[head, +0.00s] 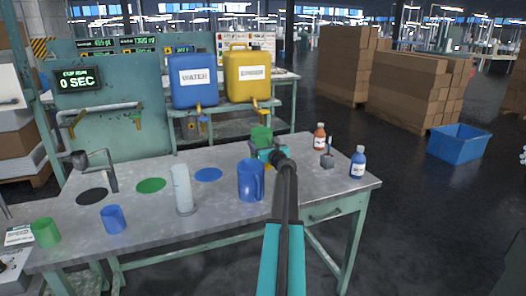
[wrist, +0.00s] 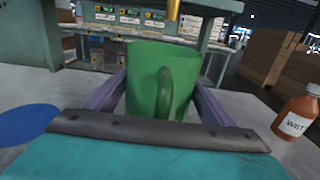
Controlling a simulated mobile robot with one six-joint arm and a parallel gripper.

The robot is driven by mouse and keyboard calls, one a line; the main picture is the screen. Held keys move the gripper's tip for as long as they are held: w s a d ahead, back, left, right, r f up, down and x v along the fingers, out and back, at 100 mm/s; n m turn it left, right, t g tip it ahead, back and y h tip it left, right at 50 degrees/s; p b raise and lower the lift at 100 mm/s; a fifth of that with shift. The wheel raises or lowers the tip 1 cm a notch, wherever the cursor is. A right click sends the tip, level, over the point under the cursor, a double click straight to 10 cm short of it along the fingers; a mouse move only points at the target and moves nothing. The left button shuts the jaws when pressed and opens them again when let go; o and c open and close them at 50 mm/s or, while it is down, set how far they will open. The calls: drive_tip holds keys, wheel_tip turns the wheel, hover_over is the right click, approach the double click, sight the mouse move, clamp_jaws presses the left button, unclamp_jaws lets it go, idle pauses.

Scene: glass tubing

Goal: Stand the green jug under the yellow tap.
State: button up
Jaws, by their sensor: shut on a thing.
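The green jug (head: 261,135) is at the back edge of the table, upright, and also fills the middle of the wrist view (wrist: 150,85) with its handle facing me. My gripper (head: 266,152) is shut on the green jug, one finger on each side. The yellow tap (head: 250,105) hangs below the yellow container (head: 247,82), beyond the back edge. In the wrist view the yellow tap (wrist: 173,9) shows above and slightly right of the jug's rim. I cannot tell whether the jug's base touches anything.
A blue jug (head: 250,182) stands left of my arm. A clear cylinder (head: 182,188), a small blue cup (head: 113,219) and a green cup (head: 45,232) stand further left. A brown bottle (head: 320,137) and a blue bottle (head: 358,162) stand right. A blue container (head: 193,88) is beside the yellow one.

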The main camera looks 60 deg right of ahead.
drive_tip(key=shift+s+d+f+b, duration=0.1)
drive_tip(key=shift+f+b, duration=1.05)
drive_tip(key=shift+f, duration=0.2)
drive_tip(key=shift+f+b, duration=0.35)
drive_tip(key=shift+f, duration=0.15)
drive_tip(key=o, duration=1.1)
drive_tip(key=shift+v, duration=3.75)
drive_tip(key=shift+r, duration=0.25)
